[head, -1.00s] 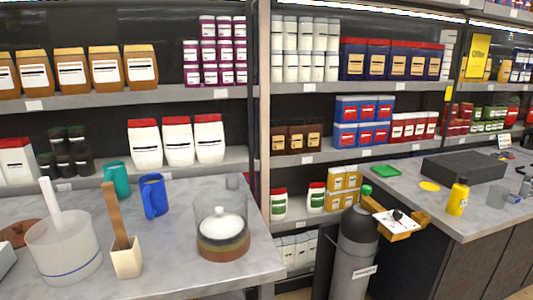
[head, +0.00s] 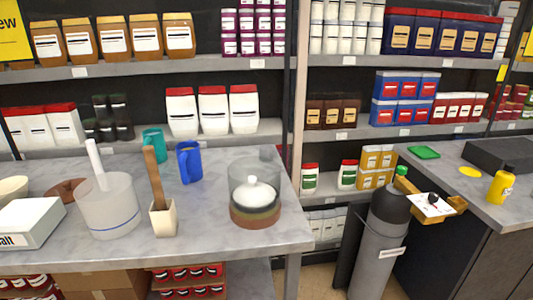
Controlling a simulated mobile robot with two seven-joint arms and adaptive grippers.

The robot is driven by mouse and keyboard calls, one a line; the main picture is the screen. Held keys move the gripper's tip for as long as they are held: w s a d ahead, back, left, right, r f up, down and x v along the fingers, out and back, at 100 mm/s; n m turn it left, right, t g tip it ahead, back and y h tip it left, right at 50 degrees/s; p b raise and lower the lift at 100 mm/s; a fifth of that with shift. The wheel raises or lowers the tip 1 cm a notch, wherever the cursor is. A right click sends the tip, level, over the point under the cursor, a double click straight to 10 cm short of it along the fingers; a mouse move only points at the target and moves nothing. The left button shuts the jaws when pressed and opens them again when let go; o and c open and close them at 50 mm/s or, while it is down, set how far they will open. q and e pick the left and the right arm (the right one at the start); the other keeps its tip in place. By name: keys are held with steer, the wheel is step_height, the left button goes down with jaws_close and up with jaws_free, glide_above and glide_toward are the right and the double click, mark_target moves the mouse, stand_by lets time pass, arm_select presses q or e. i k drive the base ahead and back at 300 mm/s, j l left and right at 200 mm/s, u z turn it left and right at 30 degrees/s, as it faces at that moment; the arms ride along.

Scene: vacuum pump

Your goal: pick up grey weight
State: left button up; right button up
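Neither of my grippers is in view.
The table also holds a blue mug (head: 189,162), a teal cup (head: 154,143), a beige pot with a wooden stick (head: 164,218), a frosted beaker (head: 107,205) and a white box (head: 30,223). A grey gas cylinder (head: 378,245) stands between the table and the right counter.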

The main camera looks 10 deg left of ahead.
mark_target(265, 151)
steer(key=i+l, duration=0.2)
steer(key=l, duration=0.15)
steer(key=i+l, duration=0.15)
steer(key=l, duration=0.15)
steer(key=i+l, duration=0.2)
steer(key=l, duration=0.15)
